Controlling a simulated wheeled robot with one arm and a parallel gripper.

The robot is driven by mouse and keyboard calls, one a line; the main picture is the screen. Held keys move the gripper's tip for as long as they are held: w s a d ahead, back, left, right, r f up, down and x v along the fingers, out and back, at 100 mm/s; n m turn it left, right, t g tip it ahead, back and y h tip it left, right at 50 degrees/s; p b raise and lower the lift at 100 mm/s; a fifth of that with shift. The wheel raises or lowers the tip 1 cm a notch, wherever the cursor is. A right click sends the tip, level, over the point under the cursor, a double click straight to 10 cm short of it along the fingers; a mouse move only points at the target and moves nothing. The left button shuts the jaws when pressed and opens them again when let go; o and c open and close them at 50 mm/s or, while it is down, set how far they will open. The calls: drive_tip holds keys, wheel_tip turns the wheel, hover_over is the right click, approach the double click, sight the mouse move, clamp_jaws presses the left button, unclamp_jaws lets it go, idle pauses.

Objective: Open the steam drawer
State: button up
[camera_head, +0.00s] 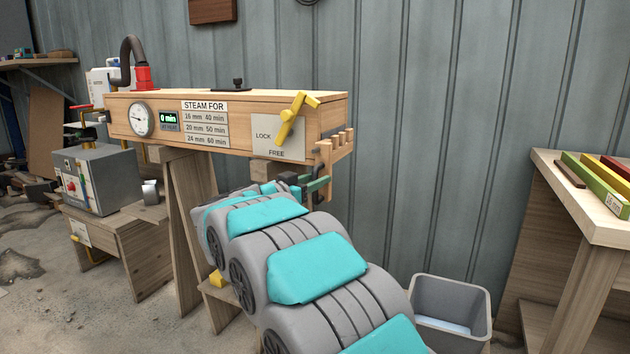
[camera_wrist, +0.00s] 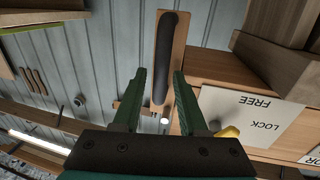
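The steam box (camera_head: 230,105) is a long wooden chest with a gauge and a green display reading 0 min. A yellow lever (camera_head: 288,118) stands tilted on its plate marked LOCK and FREE, with its upper end up and right. It partly shows in the wrist view (camera_wrist: 229,132). At the box's right end is a wooden end piece with pegs (camera_head: 335,150). In the wrist view a dark rounded handle (camera_wrist: 166,55) lies along a wooden panel (camera_wrist: 182,50). My gripper (camera_wrist: 160,78), with green fingers, is open, one finger on each side of the handle; I cannot tell whether they touch it.
A grey bin (camera_head: 450,305) stands on the floor at the right. A wooden bench (camera_head: 590,215) with coloured strips is at the far right. A grey control unit (camera_head: 97,180) sits on the left. The corrugated wall (camera_head: 440,140) is behind. My arm fills the lower middle.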

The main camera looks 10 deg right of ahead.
clamp_jaws()
idle(1.2)
